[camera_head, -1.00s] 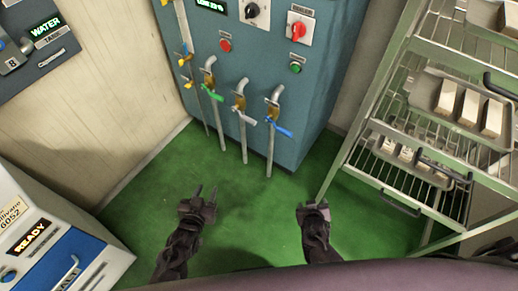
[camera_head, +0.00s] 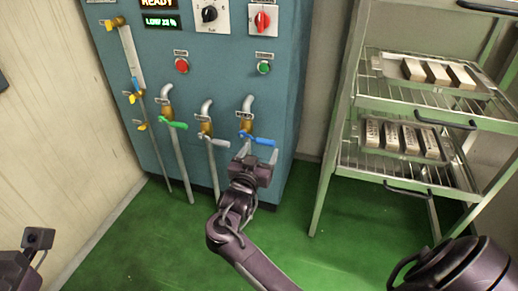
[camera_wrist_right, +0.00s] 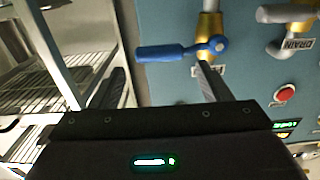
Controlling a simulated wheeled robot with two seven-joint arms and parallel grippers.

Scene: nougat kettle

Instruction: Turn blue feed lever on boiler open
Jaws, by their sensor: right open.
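The blue lever (camera_head: 258,139) sits on the rightmost pipe valve of the teal boiler (camera_head: 225,75), its handle pointing right and slightly down. My right gripper (camera_head: 259,155) is open and empty just below and in front of it. In the right wrist view the blue lever (camera_wrist_right: 165,52) lies just beyond the open fingertips (camera_wrist_right: 160,70), its handle across the gap between them. I see no clear contact. My left arm's end (camera_head: 30,250) shows only in part at the lower left; its fingers cannot be made out.
A green lever (camera_head: 174,124) and a grey lever (camera_head: 215,142) are on the valves to the left. Yellow taps (camera_head: 132,98) are farther left. A metal rack (camera_head: 335,150) with trays of bars stands at the right. Green floor (camera_head: 150,245) is clear in front.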

